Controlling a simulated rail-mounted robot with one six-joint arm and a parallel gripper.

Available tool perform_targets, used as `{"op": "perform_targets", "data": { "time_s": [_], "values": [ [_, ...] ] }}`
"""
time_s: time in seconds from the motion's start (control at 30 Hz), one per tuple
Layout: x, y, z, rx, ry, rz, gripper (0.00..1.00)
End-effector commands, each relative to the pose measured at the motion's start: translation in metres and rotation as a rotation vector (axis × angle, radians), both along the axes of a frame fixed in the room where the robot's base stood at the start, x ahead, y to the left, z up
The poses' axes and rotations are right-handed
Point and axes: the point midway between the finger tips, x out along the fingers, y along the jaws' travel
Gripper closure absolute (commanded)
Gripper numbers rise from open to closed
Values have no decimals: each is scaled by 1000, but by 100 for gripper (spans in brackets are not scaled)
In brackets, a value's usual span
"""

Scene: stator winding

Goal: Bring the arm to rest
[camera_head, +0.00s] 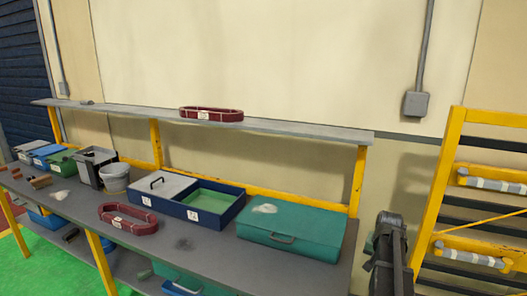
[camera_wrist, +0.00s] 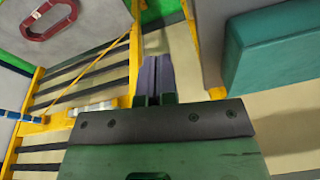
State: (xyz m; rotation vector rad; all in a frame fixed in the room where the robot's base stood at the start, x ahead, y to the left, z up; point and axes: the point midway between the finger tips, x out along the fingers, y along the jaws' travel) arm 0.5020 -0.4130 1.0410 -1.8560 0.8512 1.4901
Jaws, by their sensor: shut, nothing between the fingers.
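My gripper (camera_wrist: 157,75) shows in the wrist view, its two dark fingers together with nothing between them. It is over open floor, between a grey surface carrying a dark red ring on the left and a teal case on the right, touching neither. In the head view a dark part of my arm (camera_head: 389,262) stands at the lower right, beside the bench end. My fingers cannot be made out there.
A grey bench (camera_head: 185,243) carries a teal case (camera_head: 292,232), a blue open box (camera_head: 205,203), a dark red ring (camera_head: 128,219) and bins. Another red ring (camera_head: 211,114) lies on the upper shelf (camera_head: 300,129). A yellow rack (camera_head: 440,190) stands at right.

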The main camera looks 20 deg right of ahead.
Motion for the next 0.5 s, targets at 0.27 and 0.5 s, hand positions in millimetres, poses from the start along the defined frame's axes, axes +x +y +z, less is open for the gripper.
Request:
{"op": "perform_targets", "data": {
  "time_s": [0.27, 0.5],
  "values": [
    [-31, 280, -4, 53, 184, 607, 100],
    [-46, 406, -4, 28, 208, 897, 100]
  ]
}}
